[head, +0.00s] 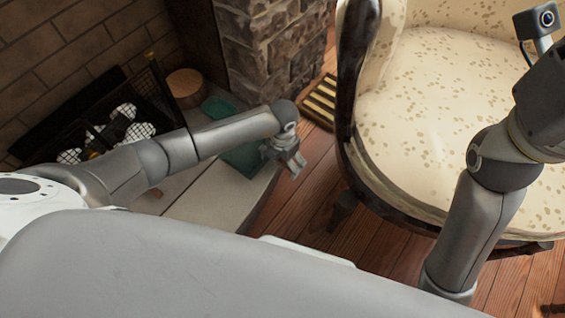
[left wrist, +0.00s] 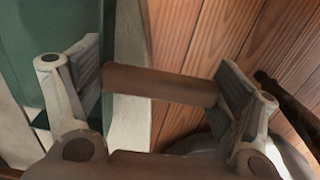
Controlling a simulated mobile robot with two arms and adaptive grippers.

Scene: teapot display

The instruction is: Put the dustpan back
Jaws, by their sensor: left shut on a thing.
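A teal-green, pan-like thing, which looks like the dustpan (head: 240,157), lies on the pale hearth slab. A green surface (left wrist: 35,50) also fills the upper left of the left wrist view. My left gripper (head: 286,163) is just right of the green thing, near the slab's edge and the wood floor. In the left wrist view its fingers stand apart with a brown bar (left wrist: 160,84) spanning between the pads, so it is shut on this bar. I cannot tell whether the bar is joined to the dustpan. My right arm shows at the right, but its gripper is out of view.
A cream spotted armchair (head: 430,100) with dark wooden legs stands to the right. A stone pillar (head: 275,50) is behind the gripper, with a slatted piece (head: 320,102) on the floor beside it. A round wooden block (head: 186,84) and dark fireplace grate (head: 85,125) are at the left.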

